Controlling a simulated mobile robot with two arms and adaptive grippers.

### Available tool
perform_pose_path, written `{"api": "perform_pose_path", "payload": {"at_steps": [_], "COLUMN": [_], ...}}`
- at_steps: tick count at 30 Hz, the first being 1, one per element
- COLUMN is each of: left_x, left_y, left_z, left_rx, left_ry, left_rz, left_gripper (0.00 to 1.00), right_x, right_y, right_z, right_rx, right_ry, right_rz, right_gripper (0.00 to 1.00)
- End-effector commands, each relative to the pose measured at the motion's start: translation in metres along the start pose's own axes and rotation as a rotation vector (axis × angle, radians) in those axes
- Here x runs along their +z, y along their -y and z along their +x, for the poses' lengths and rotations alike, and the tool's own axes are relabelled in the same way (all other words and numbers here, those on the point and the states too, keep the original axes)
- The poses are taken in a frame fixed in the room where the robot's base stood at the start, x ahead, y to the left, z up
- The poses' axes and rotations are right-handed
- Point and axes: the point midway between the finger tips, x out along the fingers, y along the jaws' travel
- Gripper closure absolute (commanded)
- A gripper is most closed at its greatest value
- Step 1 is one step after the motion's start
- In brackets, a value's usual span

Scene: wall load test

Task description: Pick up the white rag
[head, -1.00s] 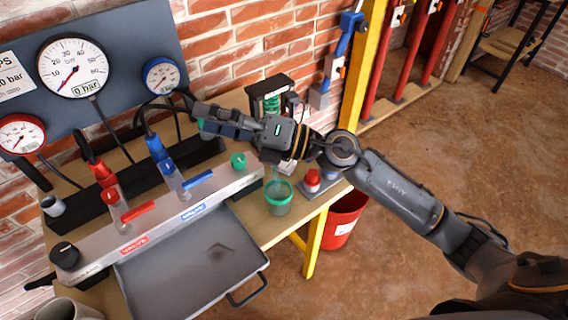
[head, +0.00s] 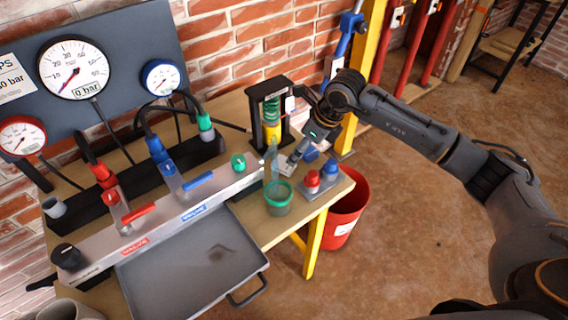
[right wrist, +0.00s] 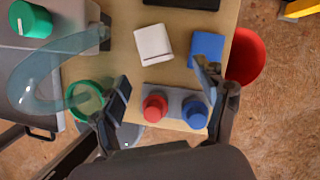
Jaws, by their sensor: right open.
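The white rag (right wrist: 153,42) is a small folded square lying flat on the wooden bench, ahead of my right gripper (right wrist: 164,82) in the right wrist view. In the head view the rag (head: 286,168) shows only partly, beside the gripper's fingers. My right gripper is open and empty, pointing down over the right end of the bench, with its fingers spread apart. It is apart from the rag. My left gripper is not in view.
A blue cloth-like square (right wrist: 206,48) lies right of the rag. Red (right wrist: 155,108) and blue (right wrist: 195,112) knobs sit on a grey plate nearby. A green-rimmed cup (head: 278,197) with a clear curved hose stands left. A red bucket (head: 345,218) is beside the bench.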

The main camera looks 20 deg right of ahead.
Motion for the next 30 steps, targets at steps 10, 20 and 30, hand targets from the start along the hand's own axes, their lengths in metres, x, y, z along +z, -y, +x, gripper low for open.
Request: {"api": "perform_pose_path", "payload": {"at_steps": [10,20,30], "left_x": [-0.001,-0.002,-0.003], "left_y": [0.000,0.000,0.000], "left_z": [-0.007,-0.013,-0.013], "left_rx": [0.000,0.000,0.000], "left_ry": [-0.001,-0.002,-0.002], "left_rz": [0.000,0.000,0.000], "left_gripper": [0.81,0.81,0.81], "right_x": [0.003,0.006,0.006], "right_y": [-0.004,-0.007,-0.006], "right_z": [0.032,0.072,0.073], "right_rx": [0.004,0.001,0.001], "right_ry": [0.000,0.001,0.002], "right_rz": [0.001,0.001,0.000], "right_gripper": [0.26,0.26,0.49]}}
